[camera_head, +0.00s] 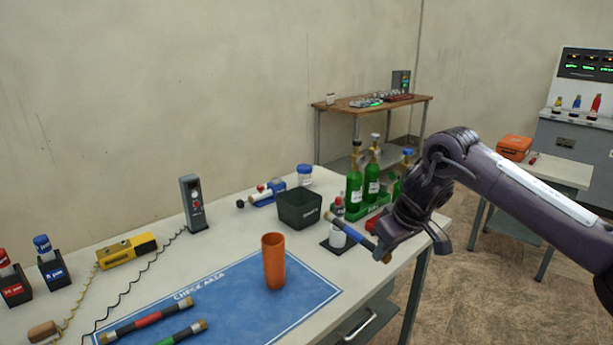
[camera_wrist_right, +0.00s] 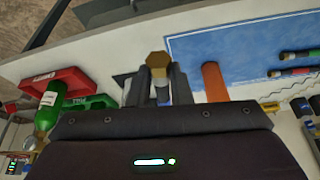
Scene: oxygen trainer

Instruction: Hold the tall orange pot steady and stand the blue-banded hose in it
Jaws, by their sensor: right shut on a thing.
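The tall orange pot (camera_head: 273,262) stands upright on the blue check-area mat (camera_head: 230,309). It also shows in the right wrist view (camera_wrist_right: 214,82), to the right of my fingers. My right gripper (camera_head: 378,238) is shut on the blue-banded hose (camera_head: 352,232), to the right of the pot and apart from it. The hose slants down to the right, with a brass-coloured end at each tip. In the right wrist view one brass end (camera_wrist_right: 158,65) shows between the fingers (camera_wrist_right: 160,88). My left gripper is not in view, and nothing holds the pot.
A red-banded hose (camera_head: 148,319) and a green-banded hose (camera_head: 182,334) lie at the mat's front left. A black bin (camera_head: 299,209) stands behind the pot. The mat around the pot is clear.

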